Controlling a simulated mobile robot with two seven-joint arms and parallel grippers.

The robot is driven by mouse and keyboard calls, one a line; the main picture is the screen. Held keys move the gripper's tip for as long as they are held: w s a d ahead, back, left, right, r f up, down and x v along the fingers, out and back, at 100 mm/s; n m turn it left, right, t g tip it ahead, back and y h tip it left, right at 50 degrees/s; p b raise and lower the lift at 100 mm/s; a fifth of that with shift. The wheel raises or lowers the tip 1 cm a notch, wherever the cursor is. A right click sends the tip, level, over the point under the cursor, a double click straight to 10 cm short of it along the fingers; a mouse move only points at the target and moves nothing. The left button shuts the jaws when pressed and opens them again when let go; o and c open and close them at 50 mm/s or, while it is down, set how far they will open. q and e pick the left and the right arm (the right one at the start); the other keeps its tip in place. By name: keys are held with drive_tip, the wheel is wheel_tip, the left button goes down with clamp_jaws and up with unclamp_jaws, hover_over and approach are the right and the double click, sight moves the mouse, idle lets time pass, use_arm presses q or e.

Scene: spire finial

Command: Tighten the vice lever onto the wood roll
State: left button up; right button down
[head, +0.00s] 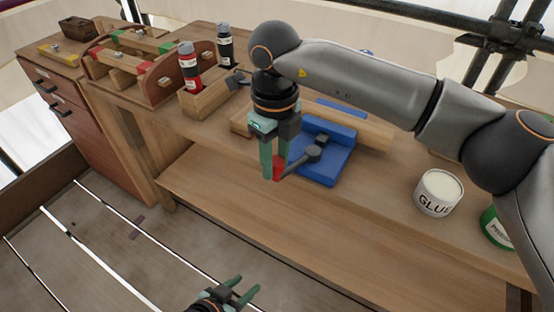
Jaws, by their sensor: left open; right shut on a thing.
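The blue vice (337,158) sits near the bench's front edge, with a dark grey lever (311,155) on its near side. The lever has a red end (278,171). My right gripper (273,172) points down and is shut on this red end, with its fingers partly hiding it. The pale wood roll (367,131) lies across the vice behind the lever. My arm hides part of it. Whether the vice jaw presses on the wood cannot be told. My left gripper (240,292) is open and empty, low at the bottom edge, well away from the bench top.
A white glue tin (438,192) and a green tin (496,229) stand to the right. A tool rack (160,80) is beyond. The bench front is clear.

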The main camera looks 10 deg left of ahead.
drive_tip(key=c, duration=0.5)
unclamp_jaws()
wheel_tip(320, 180, up, 13)
drive_tip(key=p, duration=0.1)
drive_tip(key=shift+f, duration=0.2)
drive_tip(key=shift+s+f, duration=0.1)
idle(0.4)
